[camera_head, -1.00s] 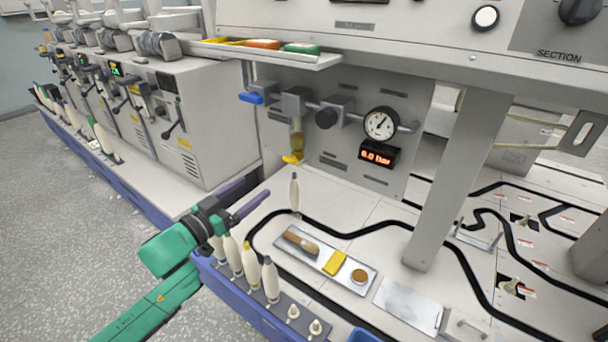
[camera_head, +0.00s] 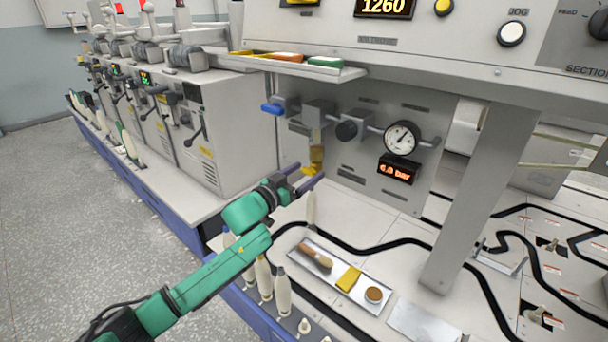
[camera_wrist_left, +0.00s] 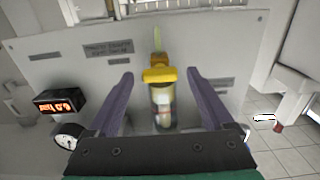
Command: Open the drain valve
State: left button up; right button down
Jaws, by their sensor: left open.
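The yellow drain valve (camera_head: 313,169) sits at the lower end of the filter bowl (camera_head: 316,138) on the grey panel. In the left wrist view the yellow valve (camera_wrist_left: 160,74) lies between my finger ends, with the bowl (camera_wrist_left: 162,108) behind it, upside down in that picture. My left gripper (camera_head: 309,173) is open, its two dark purple fingers reaching toward the valve. In the wrist view a clear gap shows on each side of the valve, and I see no contact. My right gripper is in neither view.
A dial gauge (camera_head: 402,137) and a display reading 6.0 bar (camera_head: 398,169) are right of the bowl.

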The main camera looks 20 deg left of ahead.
pick_arm(q)
grip_shut()
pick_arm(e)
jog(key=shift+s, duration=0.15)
